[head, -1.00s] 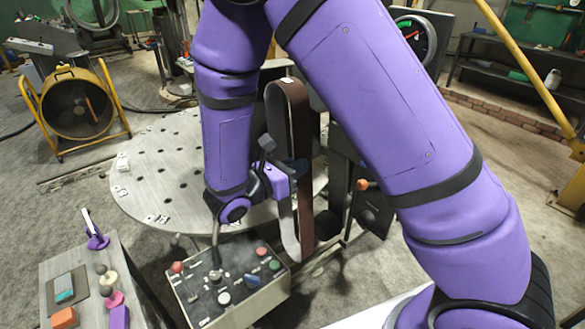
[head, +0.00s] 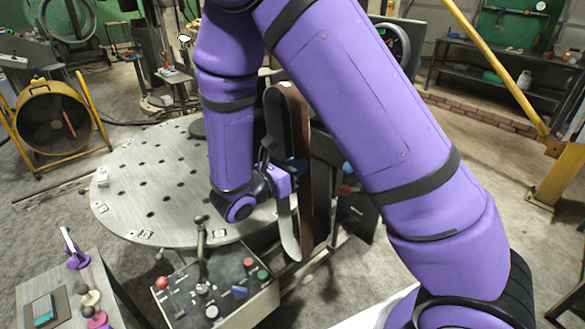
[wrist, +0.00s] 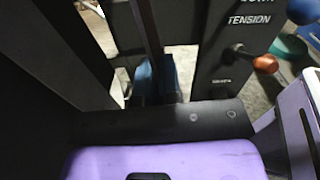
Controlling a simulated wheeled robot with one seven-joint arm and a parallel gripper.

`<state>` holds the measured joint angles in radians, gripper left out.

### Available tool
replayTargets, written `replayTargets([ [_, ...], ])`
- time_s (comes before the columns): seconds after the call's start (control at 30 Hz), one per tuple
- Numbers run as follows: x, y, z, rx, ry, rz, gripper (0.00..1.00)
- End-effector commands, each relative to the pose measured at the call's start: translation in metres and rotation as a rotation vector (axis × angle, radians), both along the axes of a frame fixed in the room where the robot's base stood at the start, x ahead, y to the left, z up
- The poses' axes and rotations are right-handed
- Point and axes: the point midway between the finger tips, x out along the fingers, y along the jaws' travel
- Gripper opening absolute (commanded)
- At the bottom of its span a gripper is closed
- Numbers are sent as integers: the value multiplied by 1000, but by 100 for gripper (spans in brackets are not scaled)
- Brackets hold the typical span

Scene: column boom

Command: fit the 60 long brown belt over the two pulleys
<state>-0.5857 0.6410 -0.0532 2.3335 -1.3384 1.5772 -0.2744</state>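The long brown belt (head: 304,150) is a tall upright loop in the head view, with a brown band and a grey band (head: 275,125) and a small pale mark at its top. My gripper (head: 297,168) is at about mid-height of the belt, with dark blue fingertips against it; it appears shut on the belt. In the wrist view, a thin brown strip (wrist: 148,38) runs down to the blue fingertips (wrist: 160,76). I cannot make out either pulley; my arm and the dark machine parts hide much of the area behind the belt.
A dark machine panel marked TENSION (wrist: 228,55) with an orange knob (wrist: 265,63) stands close to the gripper. A round perforated table (head: 140,180) lies left, a control box (head: 225,287) in front. A yellow fan (head: 55,120) stands far left; a yellow post (head: 500,65) right.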

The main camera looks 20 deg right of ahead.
Motion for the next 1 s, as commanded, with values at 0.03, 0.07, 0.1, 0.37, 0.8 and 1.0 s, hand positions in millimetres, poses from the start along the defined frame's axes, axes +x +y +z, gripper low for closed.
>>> replayTargets([
  [0.03,1,-3,0,0,0,0,0],
  [0.07,1,-4,0,0,0,0,0],
  [0.1,2,-6,0,0,0,1,0],
  [0.37,6,-19,0,0,0,0,0],
  [0.8,13,-40,0,1,1,-1,0],
  [1.0,16,-49,0,-1,0,0,0],
])
